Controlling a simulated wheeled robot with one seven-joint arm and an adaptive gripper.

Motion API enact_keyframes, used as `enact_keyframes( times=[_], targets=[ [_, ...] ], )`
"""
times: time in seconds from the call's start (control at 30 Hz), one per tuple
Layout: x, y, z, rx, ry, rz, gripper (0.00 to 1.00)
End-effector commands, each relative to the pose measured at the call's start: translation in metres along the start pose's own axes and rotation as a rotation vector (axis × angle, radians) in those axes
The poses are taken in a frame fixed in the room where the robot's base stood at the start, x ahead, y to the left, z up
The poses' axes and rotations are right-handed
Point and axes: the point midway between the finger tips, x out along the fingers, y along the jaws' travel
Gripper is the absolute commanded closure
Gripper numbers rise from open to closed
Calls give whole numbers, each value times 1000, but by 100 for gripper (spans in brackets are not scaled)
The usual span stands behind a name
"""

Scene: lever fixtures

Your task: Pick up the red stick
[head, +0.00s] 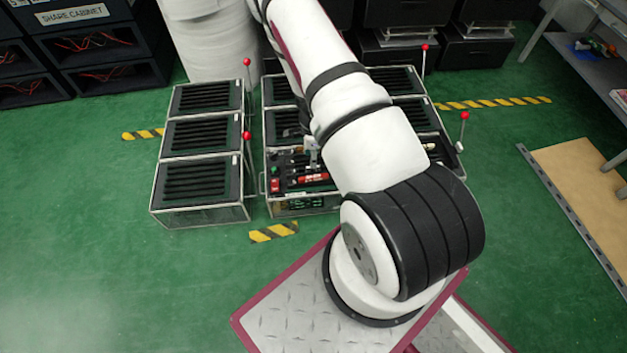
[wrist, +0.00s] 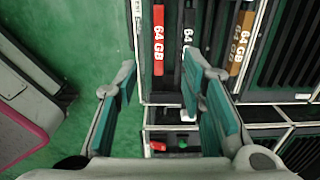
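The red stick (wrist: 158,40), marked "64 GB", lies in a slot of the dark rack at the top of the wrist view. It also shows small and partly covered in the head view (head: 313,178). My gripper (wrist: 163,78) is open, with its two green-padded fingers apart and nothing between them. In the wrist view the red stick appears just beyond the fingertips, between their two lines. In the head view my gripper (head: 312,152) hangs above the front rack, mostly hidden by my arm.
A black stick (wrist: 188,38) lies close to the right of the red one, and a brown stick (wrist: 241,40) farther right. A red button (wrist: 157,146) and a green one (wrist: 182,146) sit on the front panel. Red-knobbed levers (head: 246,135) stand beside the racks.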

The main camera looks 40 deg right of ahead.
Motion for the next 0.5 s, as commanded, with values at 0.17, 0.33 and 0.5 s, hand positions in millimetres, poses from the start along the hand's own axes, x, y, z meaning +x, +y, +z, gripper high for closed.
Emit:
enact_keyframes(
  times=[0.17, 0.33, 0.5],
  targets=[
    [38, 1, -1, 0, 0, 3, 63],
    [57, 1, 0, -1, -1, 2, 63],
    [64, 1, 0, -3, -1, 2, 63]
  ],
)
